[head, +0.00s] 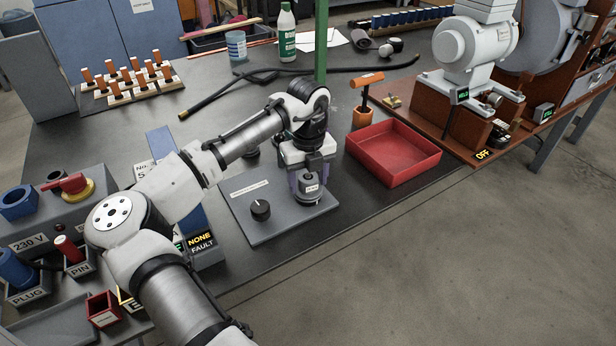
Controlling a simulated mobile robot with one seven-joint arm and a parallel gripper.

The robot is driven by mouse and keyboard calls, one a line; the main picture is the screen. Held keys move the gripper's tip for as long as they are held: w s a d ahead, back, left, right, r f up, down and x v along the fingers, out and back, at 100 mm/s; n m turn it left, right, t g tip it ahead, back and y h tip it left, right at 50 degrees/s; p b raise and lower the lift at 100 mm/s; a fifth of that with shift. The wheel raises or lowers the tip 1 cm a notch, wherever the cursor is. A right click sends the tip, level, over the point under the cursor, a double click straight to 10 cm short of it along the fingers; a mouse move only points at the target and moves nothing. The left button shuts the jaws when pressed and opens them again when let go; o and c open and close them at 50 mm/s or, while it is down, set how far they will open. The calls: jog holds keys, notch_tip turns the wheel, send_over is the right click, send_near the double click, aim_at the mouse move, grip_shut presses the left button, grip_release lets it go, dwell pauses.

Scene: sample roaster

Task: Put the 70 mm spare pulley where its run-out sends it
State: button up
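The labelled small grey part (311,188), which looks like the spare pulley, is at the right side of a grey plate fixture (262,222) with a black knob (260,209). Its label is too small to read. My gripper (311,180) points down over this part, with a purplish finger on either side of it. I cannot tell whether the fingers touch it or are a little apart.
A red open tray (393,153), empty, lies right of the fixture. An orange-handled tool (365,95) stands behind it. A green post (321,40) rises behind my gripper. A display reading NONE FAULT (201,241) is left of the fixture. Roaster machinery (462,50) stands at right.

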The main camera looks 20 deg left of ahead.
jog(key=c, duration=0.5)
jog(key=shift+o, duration=0.2)
jog(key=shift+r+p, duration=3.7)
jog(key=shift+r, duration=0.15)
jog(key=shift+c, duration=0.6)
